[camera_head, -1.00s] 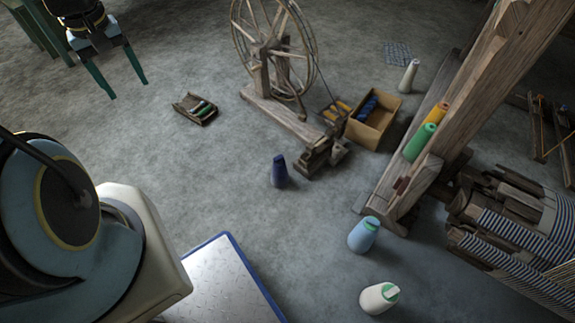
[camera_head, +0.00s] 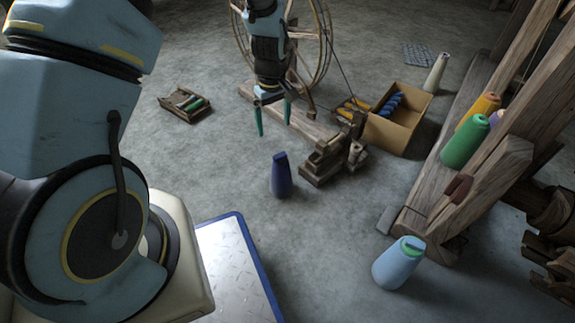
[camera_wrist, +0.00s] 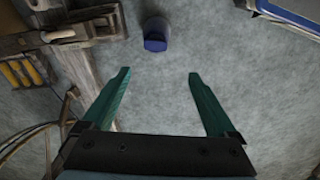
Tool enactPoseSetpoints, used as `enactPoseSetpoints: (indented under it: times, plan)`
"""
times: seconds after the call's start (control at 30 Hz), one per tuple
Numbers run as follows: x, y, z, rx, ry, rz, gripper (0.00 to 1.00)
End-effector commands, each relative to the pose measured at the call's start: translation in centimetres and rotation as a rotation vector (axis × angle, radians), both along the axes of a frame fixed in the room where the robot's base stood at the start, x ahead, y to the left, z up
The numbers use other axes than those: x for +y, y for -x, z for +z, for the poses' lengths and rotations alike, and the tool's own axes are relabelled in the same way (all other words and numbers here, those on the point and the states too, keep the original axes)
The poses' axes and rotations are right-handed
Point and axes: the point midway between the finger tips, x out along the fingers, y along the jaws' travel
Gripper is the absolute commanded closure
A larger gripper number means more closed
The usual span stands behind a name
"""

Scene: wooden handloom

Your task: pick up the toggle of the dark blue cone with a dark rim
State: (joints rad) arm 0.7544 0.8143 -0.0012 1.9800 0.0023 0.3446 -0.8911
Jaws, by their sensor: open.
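My gripper (camera_head: 274,118) is open and empty, pointing down, above and behind the cone in the head view. In the wrist view my two green fingers (camera_wrist: 160,75) are spread wide, with bare floor between them and the cone beyond their tips, apart from them.
A wooden stand (camera_head: 330,160) is close to the cone's right. A cardboard box (camera_head: 398,125), a spinning wheel (camera_head: 318,40) and a wooden tray (camera_head: 183,105) stand farther back. A light blue cone (camera_head: 398,263) is at front right. Floor left of the cone is clear.

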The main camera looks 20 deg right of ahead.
Motion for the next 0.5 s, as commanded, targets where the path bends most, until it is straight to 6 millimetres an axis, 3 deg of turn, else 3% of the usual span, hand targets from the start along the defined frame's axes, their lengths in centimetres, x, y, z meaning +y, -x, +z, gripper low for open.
enactPoseSetpoints:
  times: [0.5]
  plan:
    - [-0.5, 0.3, -6.5, 0.002, -0.003, 0.004, 0.07]
